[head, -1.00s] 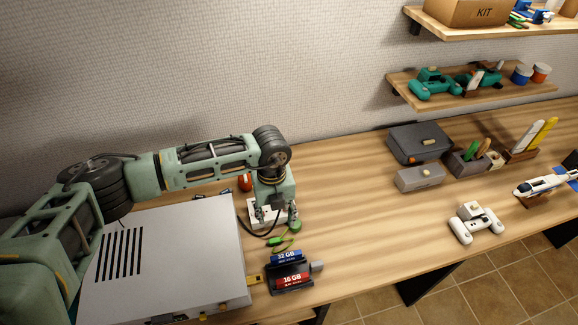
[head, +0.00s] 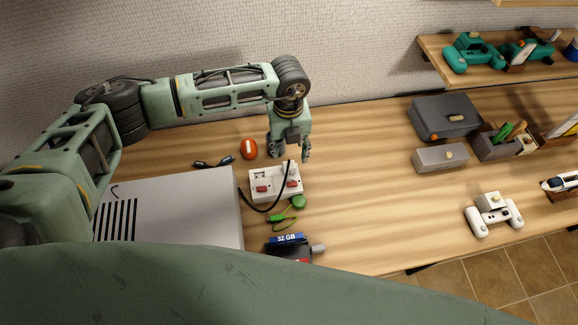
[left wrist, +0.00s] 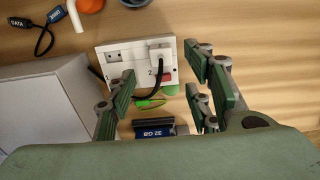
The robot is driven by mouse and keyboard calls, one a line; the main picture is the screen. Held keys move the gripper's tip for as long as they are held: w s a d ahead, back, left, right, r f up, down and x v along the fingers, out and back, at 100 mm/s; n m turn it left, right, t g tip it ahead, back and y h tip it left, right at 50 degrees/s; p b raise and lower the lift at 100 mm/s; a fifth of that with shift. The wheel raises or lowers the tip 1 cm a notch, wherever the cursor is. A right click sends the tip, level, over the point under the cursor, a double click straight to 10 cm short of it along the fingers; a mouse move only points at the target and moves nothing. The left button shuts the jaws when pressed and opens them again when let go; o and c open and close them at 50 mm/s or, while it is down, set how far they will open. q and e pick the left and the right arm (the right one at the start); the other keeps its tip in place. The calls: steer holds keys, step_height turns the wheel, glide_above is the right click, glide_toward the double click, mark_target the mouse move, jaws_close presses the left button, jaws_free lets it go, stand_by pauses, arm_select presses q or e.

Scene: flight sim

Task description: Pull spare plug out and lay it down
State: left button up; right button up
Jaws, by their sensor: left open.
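A white socket strip (head: 262,192) with red switches lies on the bench, right of the grey case. In the left wrist view, the strip (left wrist: 118,47) has an empty-looking outlet on its left. A white plug (left wrist: 159,50) sits at the outlet on its right, with a black cord running down from it. I cannot tell how deep the plug sits. My left gripper (head: 291,153) is open, empty and above the strip's back edge. In the left wrist view its fingers (left wrist: 170,97) are spread wide, with the plug beyond their tips. My right gripper is not in view.
The grey case (head: 170,205) stands left of the strip. An orange object (head: 249,149) and dark connectors (head: 214,162) lie behind. A green looped item (head: 290,212) and a 32 GB module (head: 287,239) lie in front. The bench to the right is bare up to a grey box (head: 440,158).

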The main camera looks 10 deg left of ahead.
mark_target(289, 164)
arm_select(q)
steer(key=shift+f, duration=0.5)
step_height(289, 164, down, 7)
steer(key=b, duration=0.5)
steer(key=shift+w+f+b, duration=0.1)
steer(key=shift+f+b, duration=0.35)
steer(key=shift+f, duration=0.1)
stand_by(0.4)
